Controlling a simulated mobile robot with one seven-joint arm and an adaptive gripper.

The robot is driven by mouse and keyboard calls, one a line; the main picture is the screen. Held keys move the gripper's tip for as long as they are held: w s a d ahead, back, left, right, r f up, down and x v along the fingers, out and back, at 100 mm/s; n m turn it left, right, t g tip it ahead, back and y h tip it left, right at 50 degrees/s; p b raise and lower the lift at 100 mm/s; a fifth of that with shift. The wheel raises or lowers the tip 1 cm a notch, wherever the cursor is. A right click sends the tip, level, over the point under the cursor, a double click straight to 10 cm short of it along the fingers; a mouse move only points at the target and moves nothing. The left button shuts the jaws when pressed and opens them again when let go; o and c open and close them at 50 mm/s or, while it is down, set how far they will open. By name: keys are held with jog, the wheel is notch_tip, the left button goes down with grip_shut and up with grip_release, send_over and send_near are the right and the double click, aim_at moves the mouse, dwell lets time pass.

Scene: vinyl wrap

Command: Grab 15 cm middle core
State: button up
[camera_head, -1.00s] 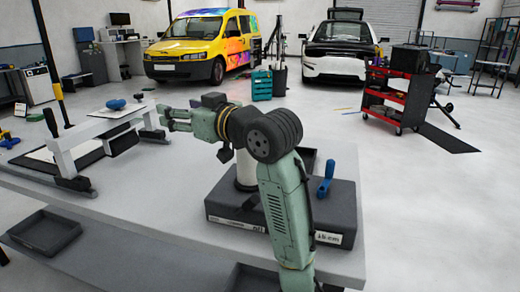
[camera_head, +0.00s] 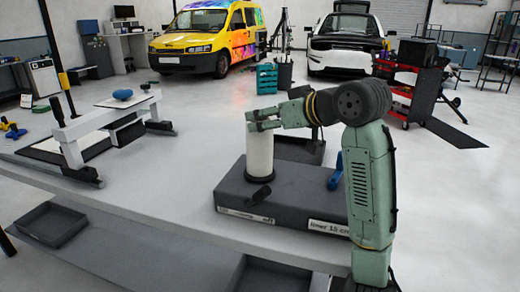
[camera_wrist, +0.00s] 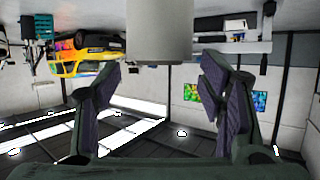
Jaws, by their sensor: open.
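A white cylindrical core (camera_head: 259,157) stands upright on the dark grey block (camera_head: 230,193). My gripper (camera_head: 250,121) is open at the height of the core's top, with its fingers pointing left in the head view. In the wrist view the core (camera_wrist: 160,30) fills the top middle, and my open fingers (camera_wrist: 160,88) spread to either side below it. Nothing is held. I cannot tell whether a finger touches the core. A label on the block's front right appears to read "liner 15 cm"; the left label is unreadable.
A blue-handled tool (camera_head: 336,171) stands on the block's right side, near my arm. A black part (camera_head: 258,195) lies before the core. A white frame (camera_head: 100,120) with a blue item (camera_head: 122,94) stands left. A black tray (camera_head: 47,225) is front left.

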aim_at(260, 120)
jog(key=b+x, duration=0.1)
jog(key=x, duration=0.3)
jog(key=shift+w+f, duration=0.1)
jog(key=shift+f, duration=0.1)
grip_shut()
dwell(0.5)
jog(key=shift+r, duration=0.1)
